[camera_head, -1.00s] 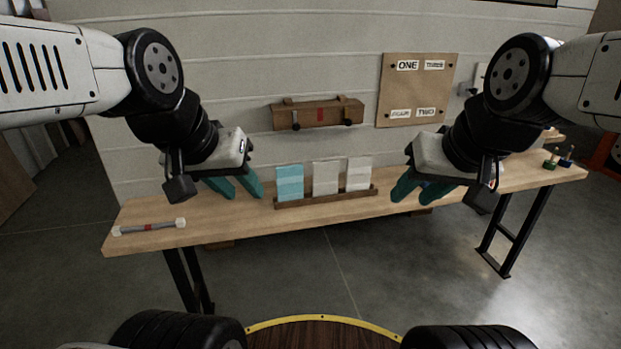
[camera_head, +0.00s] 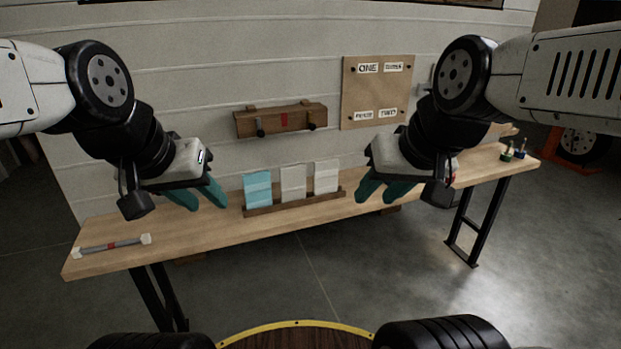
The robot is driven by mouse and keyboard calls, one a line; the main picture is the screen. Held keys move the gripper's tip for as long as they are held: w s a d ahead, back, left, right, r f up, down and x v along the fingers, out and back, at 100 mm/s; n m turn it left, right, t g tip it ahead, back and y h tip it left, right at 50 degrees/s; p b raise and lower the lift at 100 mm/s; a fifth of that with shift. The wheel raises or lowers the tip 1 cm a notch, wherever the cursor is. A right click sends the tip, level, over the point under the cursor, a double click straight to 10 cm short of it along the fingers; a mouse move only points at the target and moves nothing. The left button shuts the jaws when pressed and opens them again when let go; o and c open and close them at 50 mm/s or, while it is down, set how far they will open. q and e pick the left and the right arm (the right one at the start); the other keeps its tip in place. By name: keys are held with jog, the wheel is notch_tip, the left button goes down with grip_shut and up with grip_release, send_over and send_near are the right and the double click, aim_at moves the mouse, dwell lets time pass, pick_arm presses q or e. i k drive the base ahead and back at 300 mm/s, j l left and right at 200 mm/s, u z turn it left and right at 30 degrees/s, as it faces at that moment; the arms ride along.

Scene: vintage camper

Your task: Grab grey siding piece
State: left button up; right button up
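Three upright siding samples stand in a brown wooden rack (camera_head: 262,211) on the workbench: a teal piece (camera_head: 257,189) at left, a pale grey piece (camera_head: 293,183) in the middle and a whitish piece (camera_head: 326,177) at right. The middle and right pieces look close in colour; the middle one seems greyer. My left gripper (camera_head: 206,206) is open and empty, left of the teal piece in the picture. My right gripper (camera_head: 376,200) is open and empty, right of the whitish piece. Neither gripper appears to touch a piece.
A grey bar with white ends (camera_head: 112,246) lies at the bench's (camera_head: 200,233) left end. Small green and blue items (camera_head: 508,153) stand at the bench's right end.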

aim_at(292, 177)
jog(key=i+l+u, duration=0.6)
jog(key=l+u, duration=0.15)
jog(key=i+l+u, duration=0.2)
jog(key=l+u, duration=0.15)
jog(key=l, duration=0.15)
